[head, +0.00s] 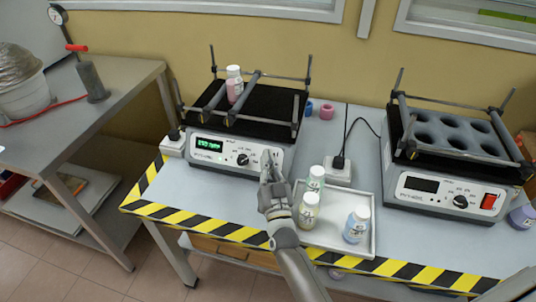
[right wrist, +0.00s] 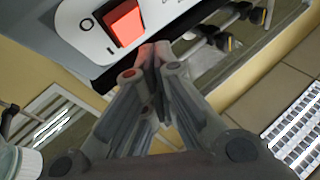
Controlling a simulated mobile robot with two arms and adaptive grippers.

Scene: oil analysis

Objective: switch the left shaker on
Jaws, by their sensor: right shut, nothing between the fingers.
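The left shaker (head: 222,158) stands on the table with its display (head: 209,145) lit green. A bottle with a white cap and pinkish contents (head: 234,84) stands between the bars on its black platform. My right gripper (head: 267,160) is shut and empty at the right end of the shaker's front panel. It hides the switch there in the head view. In the right wrist view the red rocker switch (right wrist: 124,23) shows between the O and I marks, and the shut fingertips (right wrist: 152,55) are close beside it; contact cannot be told. My left gripper is not in view.
A second shaker (head: 440,190) with a dark display and red switch stands to the right. A tray (head: 327,245) with three capped bottles lies right of my right gripper. A power socket (head: 338,172) and pink and blue caps (head: 327,111) are behind. Striped tape marks the table's front edge.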

